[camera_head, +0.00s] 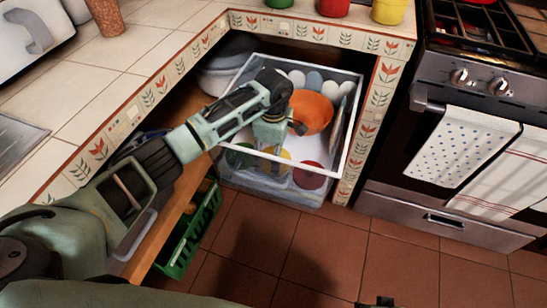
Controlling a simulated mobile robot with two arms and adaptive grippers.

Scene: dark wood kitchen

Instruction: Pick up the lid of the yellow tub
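The yellow tub (389,11) stands on the counter at the top right, cut by the picture edge. A round yellow lid (284,157) lies in the clear open drawer (349,118), between a green lid (240,156) and a red lid (308,174). My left arm reaches in from the left, and its gripper (268,150) points down into the drawer, just left of the yellow lid and partly covering it. I cannot tell whether its fingers are apart or touch the lid. A small dark part at the bottom edge may be my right gripper (377,302).
An orange bowl (310,112) and several pale rounded items (315,80) lie farther back in the drawer. A red tub (334,7) stands beside the yellow one. A green crate (190,236) sits at lower left. The stove (465,95) is at right. The tiled floor in front is clear.

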